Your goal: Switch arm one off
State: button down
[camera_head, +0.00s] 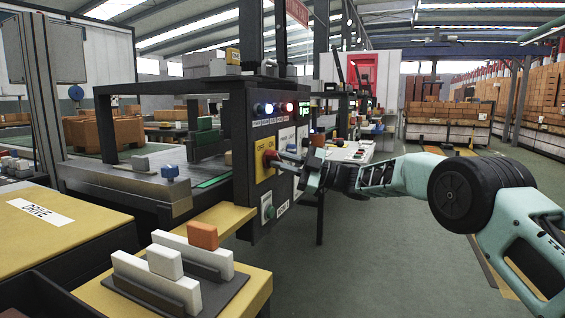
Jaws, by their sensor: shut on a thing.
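A dark control panel (239,190) stands in the middle of the view on the end of a machine. A yellow plate (263,172) on it carries an orange-red rotary switch (268,157), with OFF and ON lettering above the switch. My gripper (278,158) reaches in from the right and is shut on the switch; its fingers hide part of the knob. The exact angle of the knob is too small to tell. My teal arm stretches from the right edge to the panel.
Lit blue and red lamps (287,107) sit above the switch, and a green button (270,212) below it. A yellow table (247,284) with white and orange bricks stands at front left. A yellow DRIVE surface (75,250) lies further left. The floor (370,265) at right is clear.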

jog(key=c, duration=1.4)
grip_release()
jog(key=shift+o, duration=0.2)
jog(key=p+v, duration=0.1)
jog(key=v, duration=1.6)
jog(key=shift+d+f+p, duration=0.2)
jog(key=shift+p, duration=0.2)
jog(key=shift+r, duration=0.1)
